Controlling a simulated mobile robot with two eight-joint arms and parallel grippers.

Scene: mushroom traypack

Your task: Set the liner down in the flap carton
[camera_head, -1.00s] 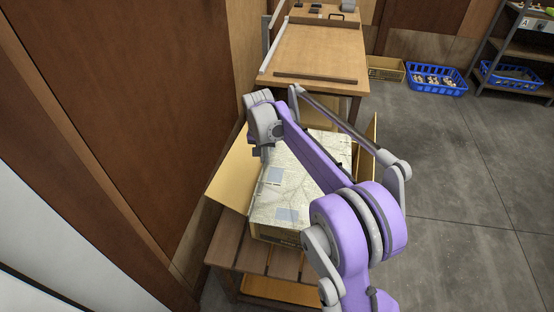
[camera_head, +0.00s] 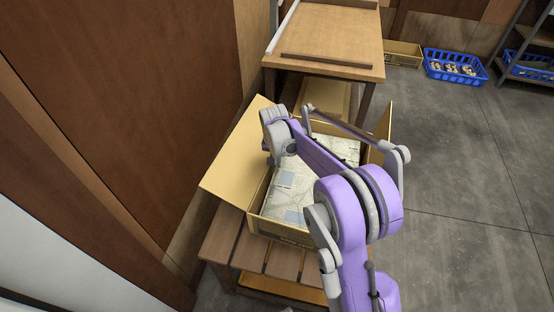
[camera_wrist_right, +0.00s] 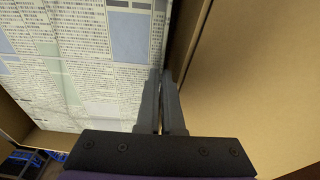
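The flap carton (camera_head: 280,232) stands on a slatted wooden bench, its left flap folded outward. The liner (camera_head: 290,186), a pale printed newspaper sheet with grey-blue patches, lies inside the carton below the rim. My right arm hides part of it. My right gripper (camera_head: 275,158) is at the carton's left side. In the right wrist view its two fingers (camera_wrist_right: 162,103) are nearly together at the liner's edge (camera_wrist_right: 80,60), which runs between them, close to the cardboard wall. My left gripper is out of view.
The slatted bench (camera_head: 220,240) shows in front of the carton. A wooden table (camera_head: 330,40) stands behind it. A wall (camera_head: 120,110) is close on the left. A blue crate (camera_head: 455,68) sits on the floor at the back right, where the grey floor is open.

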